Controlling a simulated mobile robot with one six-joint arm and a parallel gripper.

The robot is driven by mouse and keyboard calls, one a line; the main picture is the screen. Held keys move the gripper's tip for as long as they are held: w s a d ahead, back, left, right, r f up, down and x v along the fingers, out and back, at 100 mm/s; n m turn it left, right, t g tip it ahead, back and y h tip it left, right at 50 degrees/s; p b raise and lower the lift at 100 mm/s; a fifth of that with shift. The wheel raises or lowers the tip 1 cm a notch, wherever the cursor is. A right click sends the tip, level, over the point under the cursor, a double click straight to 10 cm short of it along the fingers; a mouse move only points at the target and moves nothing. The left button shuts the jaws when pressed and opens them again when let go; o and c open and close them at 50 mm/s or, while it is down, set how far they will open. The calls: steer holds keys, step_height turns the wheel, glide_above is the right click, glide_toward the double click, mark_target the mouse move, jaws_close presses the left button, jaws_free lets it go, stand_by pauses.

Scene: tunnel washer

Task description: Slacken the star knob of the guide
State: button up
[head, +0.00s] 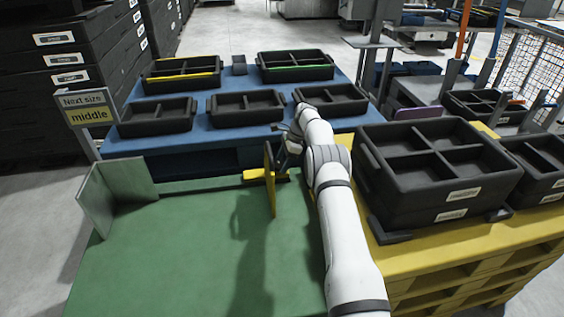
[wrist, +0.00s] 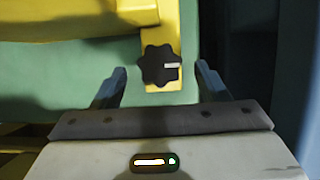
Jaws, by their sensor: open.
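The black star knob (wrist: 158,65) sits on a yellow bracket arm of the guide (wrist: 165,30) in the wrist view. A short white mark on the knob points to the right. My gripper (wrist: 161,72) is open, with one finger on each side of the knob and a visible gap to both. I cannot tell how deep the knob lies between the fingers. In the head view the yellow guide (head: 270,182) stands upright at the back edge of the green table (head: 170,255). My gripper (head: 287,140) is just right of it and the knob is hidden there.
A grey metal angle plate (head: 112,195) stands at the table's left. A sign (head: 88,110) reads "Next size middle". Several black trays sit on the blue table (head: 200,105) behind. Stacked black crates (head: 440,170) on a yellow stand are close right of my arm. The green surface is clear.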

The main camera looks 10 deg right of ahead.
steer(key=p+v, duration=0.1)
steer(key=v, duration=0.6)
steer(key=shift+p, duration=0.3)
steer(key=shift+d+r, duration=0.1)
steer(key=shift+r, duration=0.1)
